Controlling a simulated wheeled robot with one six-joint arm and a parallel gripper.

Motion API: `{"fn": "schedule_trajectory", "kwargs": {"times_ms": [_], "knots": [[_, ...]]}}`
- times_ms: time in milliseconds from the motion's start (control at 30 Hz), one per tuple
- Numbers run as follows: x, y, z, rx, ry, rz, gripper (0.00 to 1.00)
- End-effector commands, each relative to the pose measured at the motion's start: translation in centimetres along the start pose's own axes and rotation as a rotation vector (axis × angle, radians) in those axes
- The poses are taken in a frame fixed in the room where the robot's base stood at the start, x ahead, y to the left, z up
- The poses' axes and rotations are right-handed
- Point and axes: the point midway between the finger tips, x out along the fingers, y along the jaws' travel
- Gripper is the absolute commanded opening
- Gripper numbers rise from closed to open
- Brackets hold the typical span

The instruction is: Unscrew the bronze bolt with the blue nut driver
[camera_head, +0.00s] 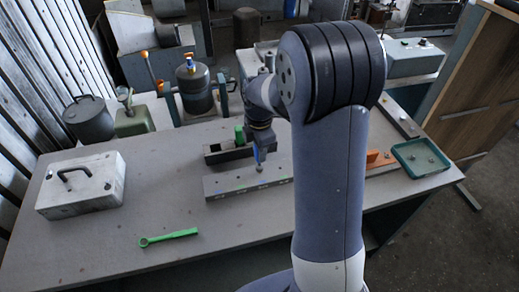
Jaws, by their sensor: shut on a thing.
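My gripper (260,141) is above the grey metal housing bar (222,188) on the workbench, partly hidden by its own wrist. It is shut on the blue nut driver (257,156), which points down, close to upright. The driver's lower end is at the bar's top face, near its middle. I cannot tell whether it touches a bolt there. The bronze bolt is not distinguishable; it is too small or hidden under the driver.
A green wrench (168,237) lies at the front left, and a white case (82,186) stands at the far left. A green tray (420,158) with small parts and an orange piece (378,159) lie right of my arm. The bench between wrench and bar is clear.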

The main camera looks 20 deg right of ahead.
Motion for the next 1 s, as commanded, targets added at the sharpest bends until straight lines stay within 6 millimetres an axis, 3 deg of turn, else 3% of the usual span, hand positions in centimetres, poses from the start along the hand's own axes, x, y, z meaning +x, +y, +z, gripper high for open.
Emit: {"fn": "schedule_trajectory", "kwargs": {"times_ms": [667,1000], "knots": [[-2.6,0.0,0.0,0.0,0.0,0.0,0.0],[-6.3,0.1,0.0,0.0,0.0,0.003,0.0]]}}
